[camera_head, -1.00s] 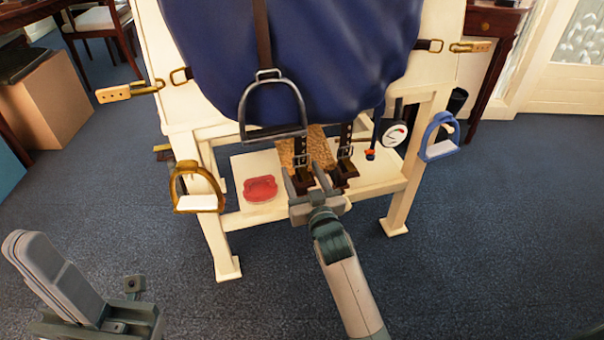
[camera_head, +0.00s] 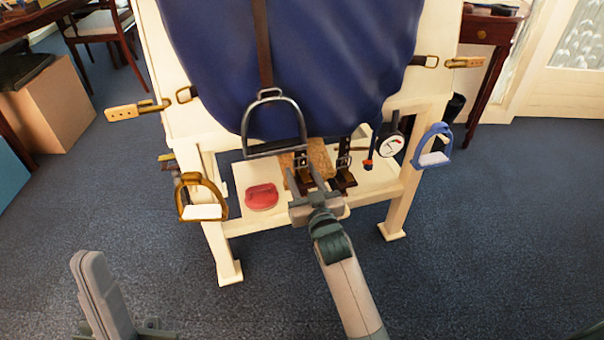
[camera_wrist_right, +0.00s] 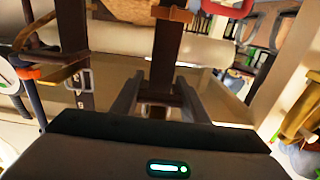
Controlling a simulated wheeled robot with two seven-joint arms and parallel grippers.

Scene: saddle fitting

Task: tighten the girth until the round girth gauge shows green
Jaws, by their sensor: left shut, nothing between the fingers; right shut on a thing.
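My right gripper (camera_head: 318,182) is shut on a dark girth strap (camera_wrist_right: 167,60) below the blue saddle pad; the strap runs down between its fingers (camera_wrist_right: 158,95) in the right wrist view. Metal buckles (camera_head: 301,160) show on the straps just above the gripper. A second girth strap (camera_head: 344,163) hangs to its right. My left gripper (camera_head: 98,285) is shut and empty at lower left, away from the stand.
A cream stand (camera_head: 221,248) carries the blue pad (camera_head: 330,60). A grey stirrup (camera_head: 274,130) hangs just above my right gripper. A brass stirrup (camera_head: 200,202) hangs left and a blue stirrup (camera_head: 433,150) right. A red object (camera_head: 262,197) lies on the lower shelf.

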